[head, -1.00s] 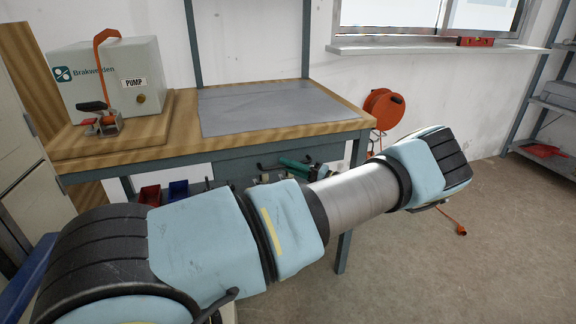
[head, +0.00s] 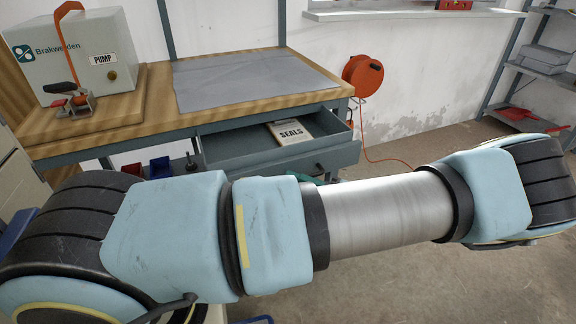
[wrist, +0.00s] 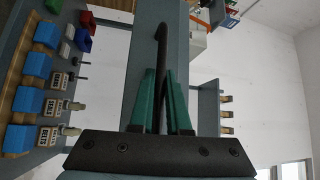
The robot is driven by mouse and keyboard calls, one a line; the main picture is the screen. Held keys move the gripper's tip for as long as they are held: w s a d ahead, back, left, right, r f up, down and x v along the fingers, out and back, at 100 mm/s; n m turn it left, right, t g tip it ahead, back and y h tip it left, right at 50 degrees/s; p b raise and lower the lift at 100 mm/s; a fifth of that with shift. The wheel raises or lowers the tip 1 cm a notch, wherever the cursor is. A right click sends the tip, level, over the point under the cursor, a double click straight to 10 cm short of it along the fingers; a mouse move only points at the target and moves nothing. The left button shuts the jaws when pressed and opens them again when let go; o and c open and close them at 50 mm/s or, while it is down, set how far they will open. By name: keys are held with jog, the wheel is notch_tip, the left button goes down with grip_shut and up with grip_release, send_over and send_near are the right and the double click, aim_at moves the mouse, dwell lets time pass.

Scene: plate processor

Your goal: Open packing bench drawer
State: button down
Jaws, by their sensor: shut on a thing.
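The packing bench drawer (head: 333,158) is pulled out from under the bench top in the head view. Inside it lies a box or packet marked SEALS (head: 290,132). In the wrist view the grey drawer front runs up the middle with a dark bar handle (wrist: 161,45) on it. My gripper (wrist: 160,98) has its green fingers on both sides of this handle and is shut on it. In the head view my arm hides most of the gripper and the handle.
The bench (head: 150,108) carries a grey mat (head: 245,80) and a pump box (head: 75,50). An orange cable reel (head: 362,75) hangs on the wall, its cable trailing to the floor. Red and blue bins (head: 160,167) sit below the bench. Shelving (head: 510,75) stands at right.

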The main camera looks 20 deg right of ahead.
jog(key=shift+s+d, duration=0.25)
jog(key=shift+s, duration=1)
jog(key=c, duration=0.9)
grip_release()
jog(key=b+v, duration=0.2)
jog(key=v, duration=0.8)
jog(key=shift+s+d, duration=0.25)
jog(key=shift+d, duration=0.05)
